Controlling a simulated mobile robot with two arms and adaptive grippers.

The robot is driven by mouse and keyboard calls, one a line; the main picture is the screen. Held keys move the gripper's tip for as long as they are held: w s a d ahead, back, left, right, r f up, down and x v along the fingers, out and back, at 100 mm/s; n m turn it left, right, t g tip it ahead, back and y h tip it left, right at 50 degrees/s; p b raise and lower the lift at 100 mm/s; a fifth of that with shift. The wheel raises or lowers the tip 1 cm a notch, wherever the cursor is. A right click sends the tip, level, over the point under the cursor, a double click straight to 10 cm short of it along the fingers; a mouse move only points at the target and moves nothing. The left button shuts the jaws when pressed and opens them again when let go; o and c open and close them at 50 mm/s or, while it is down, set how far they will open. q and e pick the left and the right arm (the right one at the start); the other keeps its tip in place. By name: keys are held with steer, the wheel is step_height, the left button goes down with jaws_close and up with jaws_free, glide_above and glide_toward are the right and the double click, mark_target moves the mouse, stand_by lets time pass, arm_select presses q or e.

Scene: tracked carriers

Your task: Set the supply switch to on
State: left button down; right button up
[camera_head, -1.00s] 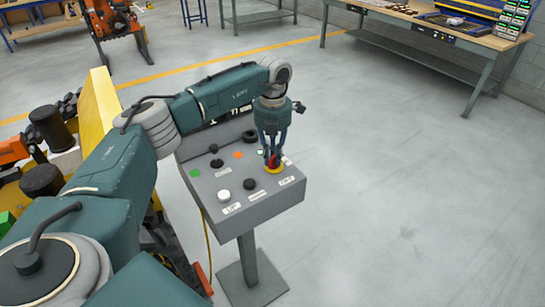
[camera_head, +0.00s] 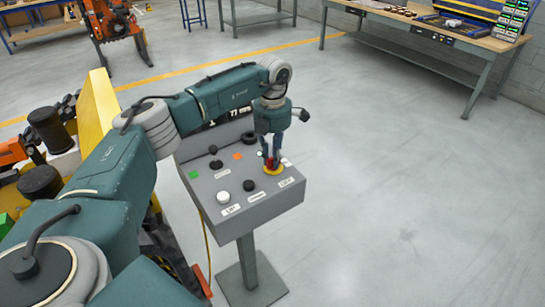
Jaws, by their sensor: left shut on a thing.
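A grey sloped control panel (camera_head: 214,216) stands on a post and carries several knobs, coloured buttons and small labels too small to read. A red switch handle on a yellow round base (camera_head: 273,170) sits near the panel's right edge. My left gripper (camera_head: 272,162) points down from above and is shut on the red handle. Its fingers partly hide the handle, so I cannot tell its exact setting. My right gripper is not in view.
A black knob (camera_head: 249,185) and a white button (camera_head: 223,197) sit left of the red switch. A yellow machine part (camera_head: 100,96) stands at the left. A workbench (camera_head: 440,35) is at the back right. The floor right of the panel is clear.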

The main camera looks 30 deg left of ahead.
arm_select(q)
steer(key=shift+r, duration=0.1)
steer(key=c, duration=1.7)
jaws_free()
steer(key=shift+o, duration=0.2)
step_height(320, 180, up, 12)
